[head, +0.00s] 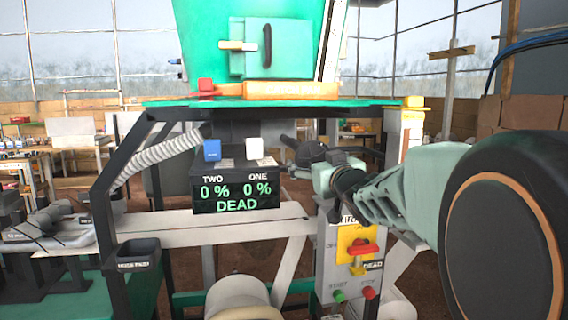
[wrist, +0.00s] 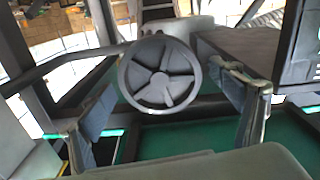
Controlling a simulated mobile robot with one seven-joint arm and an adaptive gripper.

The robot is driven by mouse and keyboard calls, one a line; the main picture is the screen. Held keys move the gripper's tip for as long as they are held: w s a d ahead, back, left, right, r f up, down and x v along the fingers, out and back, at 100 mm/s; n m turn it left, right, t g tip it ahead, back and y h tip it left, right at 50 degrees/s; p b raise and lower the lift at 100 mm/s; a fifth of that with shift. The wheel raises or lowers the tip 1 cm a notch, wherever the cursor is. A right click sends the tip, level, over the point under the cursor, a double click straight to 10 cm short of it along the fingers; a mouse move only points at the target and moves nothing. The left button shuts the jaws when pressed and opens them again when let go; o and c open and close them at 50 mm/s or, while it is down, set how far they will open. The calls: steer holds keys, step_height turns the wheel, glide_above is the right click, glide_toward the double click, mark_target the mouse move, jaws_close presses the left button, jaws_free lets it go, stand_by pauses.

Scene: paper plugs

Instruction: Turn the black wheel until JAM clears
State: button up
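A round spoked wheel (wrist: 160,74), dark grey with a lighter rim, faces me in the wrist view. My gripper (wrist: 165,98) is open, with one finger on each side of the wheel and nothing held between them. The wheel looks a little beyond the fingers; I see no contact. In the head view my arm reaches in from the right, and its end hides most of the wheel area. A dark round shape (head: 310,152) shows there, but I cannot tell whether it is the wheel. The display (head: 236,191) reads TWO 0 %, ONE 0 % and DEAD, not JAM.
A control box (head: 350,255) with a red switch on yellow and green and red buttons stands below my arm. A blue block (head: 212,150) and a white block (head: 254,148) sit above the display. Black frame posts (head: 104,200) stand left. A green hopper (head: 240,45) is overhead.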

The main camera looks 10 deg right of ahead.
mark_target(315, 160)
steer(key=shift+s, duration=0.1)
stand_by(0.5)
steer(key=shift+s+d, duration=0.1)
steer(key=shift+s, duration=1.8)
steer(key=shift+r+m+p, duration=0.25)
steer(key=shift+m+p, duration=0.75)
steer(key=shift+p, duration=0.25)
steer(key=m+p, duration=0.2)
steer(key=m, duration=0.1)
steer(key=m+p, duration=0.3)
steer(key=m, duration=0.2)
steer(key=shift+f, duration=0.1)
steer(key=shift+f+m+p, duration=0.15)
steer(key=shift+m+p, duration=0.35)
steer(key=shift+m, duration=0.6)
